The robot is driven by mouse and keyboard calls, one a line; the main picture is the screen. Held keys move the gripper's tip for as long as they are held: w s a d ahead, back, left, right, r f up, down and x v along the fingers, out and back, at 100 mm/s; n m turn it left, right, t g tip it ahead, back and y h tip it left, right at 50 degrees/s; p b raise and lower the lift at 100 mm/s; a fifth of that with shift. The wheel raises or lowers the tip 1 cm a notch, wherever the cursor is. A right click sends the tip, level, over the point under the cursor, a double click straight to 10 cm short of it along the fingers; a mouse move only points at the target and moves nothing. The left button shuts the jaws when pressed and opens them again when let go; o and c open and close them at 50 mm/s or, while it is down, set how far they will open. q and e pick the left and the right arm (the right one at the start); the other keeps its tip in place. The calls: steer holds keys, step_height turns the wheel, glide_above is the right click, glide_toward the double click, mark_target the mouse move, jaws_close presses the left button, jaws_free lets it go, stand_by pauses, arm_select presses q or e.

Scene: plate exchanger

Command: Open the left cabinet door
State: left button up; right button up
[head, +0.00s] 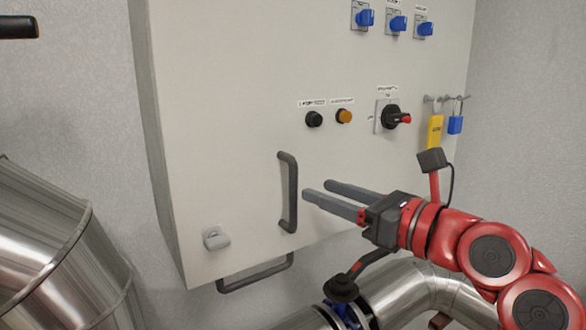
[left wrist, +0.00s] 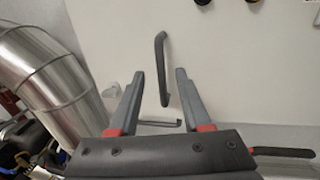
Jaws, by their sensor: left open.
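The pale grey cabinet front (head: 240,120) looks shut, with no open gap showing. A dark vertical bar handle (head: 288,192) stands on its lower part; it also shows in the left wrist view (left wrist: 161,70). My left gripper (head: 316,192) is open and empty just right of this handle in the head view, its two grey fingers pointing at it. In the left wrist view the handle appears between the open fingers (left wrist: 172,80), ahead of the tips; I cannot tell how far. Contact is not visible. My right gripper is not in view.
A dark horizontal handle (head: 255,273) sits at the cabinet's lower edge, near a small grey latch (head: 215,237). Buttons, a rotary switch (head: 391,117) and hanging padlocks are on the right. Large metal pipes stand at left (head: 50,250) and below (head: 410,288).

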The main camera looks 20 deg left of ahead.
mark_target(296, 181)
arm_select(q)
steer(key=p+x, duration=0.2)
steer(key=x, duration=0.5)
steer(key=shift+w+a, duration=0.15)
steer(key=shift+a, duration=0.25)
jaws_close()
stand_by(0.9)
